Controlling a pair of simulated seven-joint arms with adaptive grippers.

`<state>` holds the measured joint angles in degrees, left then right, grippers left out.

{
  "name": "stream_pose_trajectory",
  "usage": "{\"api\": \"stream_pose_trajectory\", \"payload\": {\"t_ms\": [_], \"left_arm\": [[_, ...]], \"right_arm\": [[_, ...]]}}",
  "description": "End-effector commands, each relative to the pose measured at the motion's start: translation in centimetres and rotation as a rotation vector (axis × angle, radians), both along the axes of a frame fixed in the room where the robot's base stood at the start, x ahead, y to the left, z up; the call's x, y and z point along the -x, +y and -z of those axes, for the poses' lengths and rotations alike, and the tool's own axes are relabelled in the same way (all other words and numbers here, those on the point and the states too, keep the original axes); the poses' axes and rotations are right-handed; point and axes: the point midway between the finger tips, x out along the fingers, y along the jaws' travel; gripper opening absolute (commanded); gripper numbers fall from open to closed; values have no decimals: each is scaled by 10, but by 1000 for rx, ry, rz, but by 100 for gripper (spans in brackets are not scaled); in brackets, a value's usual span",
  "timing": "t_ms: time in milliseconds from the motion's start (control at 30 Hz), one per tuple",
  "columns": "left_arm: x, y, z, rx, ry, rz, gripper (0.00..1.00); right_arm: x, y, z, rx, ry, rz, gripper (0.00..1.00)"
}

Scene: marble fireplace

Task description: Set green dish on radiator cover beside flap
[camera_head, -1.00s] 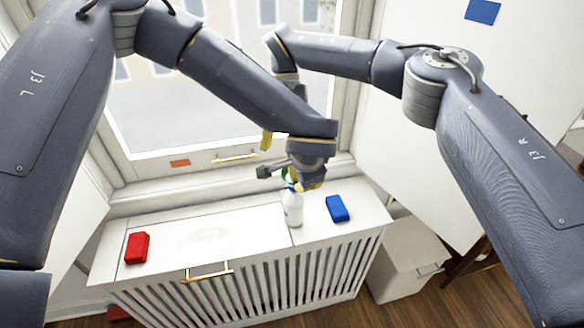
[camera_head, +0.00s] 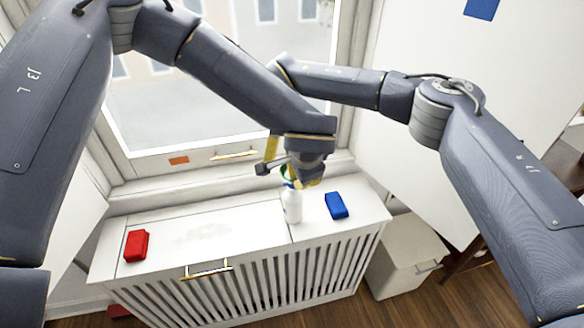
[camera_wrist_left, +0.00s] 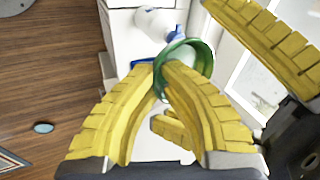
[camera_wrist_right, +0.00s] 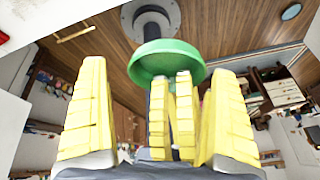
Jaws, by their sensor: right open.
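The green dish (camera_head: 286,171) is small and partly hidden behind my left wrist in the head view. In the left wrist view the dish (camera_wrist_left: 201,48) shows as a round rim between the closed fingertips of my left gripper (camera_wrist_left: 164,68). My left gripper (camera_head: 297,182) holds it above the radiator cover (camera_head: 322,234). My right gripper (camera_wrist_right: 158,68) is open; the dish and the left fingers appear between its fingers, and I cannot tell if they touch. In the head view one yellow right finger (camera_head: 271,148) shows. The flap (camera_head: 195,238) with its gold handle lies flat on the cover's left.
A white bottle (camera_head: 292,207) stands on the cover just below the dish, near the flap's right edge. A blue block (camera_head: 336,206) lies right of it. A red block (camera_head: 136,245) lies on the left. The window sill rises behind.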

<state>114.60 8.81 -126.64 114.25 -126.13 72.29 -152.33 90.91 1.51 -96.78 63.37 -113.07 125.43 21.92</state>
Motion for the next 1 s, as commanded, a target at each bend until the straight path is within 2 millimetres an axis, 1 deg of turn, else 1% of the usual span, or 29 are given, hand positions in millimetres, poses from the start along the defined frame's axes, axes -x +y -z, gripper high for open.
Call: {"api": "stream_pose_trajectory", "payload": {"t_ms": [33,67,567,600,633,667,800,1000], "left_arm": [[0,0,0,0,0,0,0],[0,0,0,0,0,0,0],[0,-2,-1,3,-1,6,0],[0,-3,-1,3,-2,6,8],[0,-3,-1,4,-2,7,12],[0,-3,-1,4,-2,8,15],[0,-3,-1,4,-3,6,31],[-1,-2,-1,3,-2,4,31]], "right_arm": [[0,0,0,0,0,0,94],[0,0,0,0,0,0,90],[1,1,0,-2,0,-3,32],[1,2,-1,-2,0,-3,28],[1,2,-1,-3,0,-4,26],[1,2,-1,-3,0,-4,21],[1,2,-1,-3,2,-3,20],[1,2,-1,-2,2,-3,20]]}}
